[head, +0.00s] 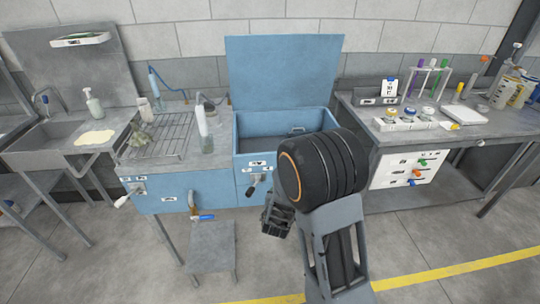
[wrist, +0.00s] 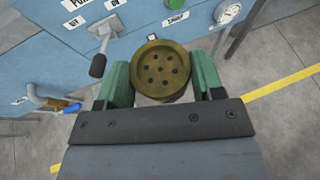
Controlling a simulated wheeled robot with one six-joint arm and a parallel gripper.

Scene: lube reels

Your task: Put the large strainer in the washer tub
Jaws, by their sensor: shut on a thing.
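In the wrist view, a round brass-coloured strainer (wrist: 160,70) with several holes in its face sits between the two green fingers of my gripper (wrist: 163,85). The gripper is shut on it. In the head view, my gripper (head: 275,222) is low in front of the blue washer, and the strainer is hard to make out there. The washer tub (head: 262,143) is the blue open box at the centre, with its blue lid (head: 283,70) standing upright behind it. My arm hides the tub's right part.
A wire rack (head: 160,138) with a greenish cloth-like item stands left of the tub. A sink (head: 45,140) is farther left. A grey step or low table (head: 212,245) stands in front. A lever handle (head: 253,189) and a gauge (wrist: 228,12) stick out from the washer front.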

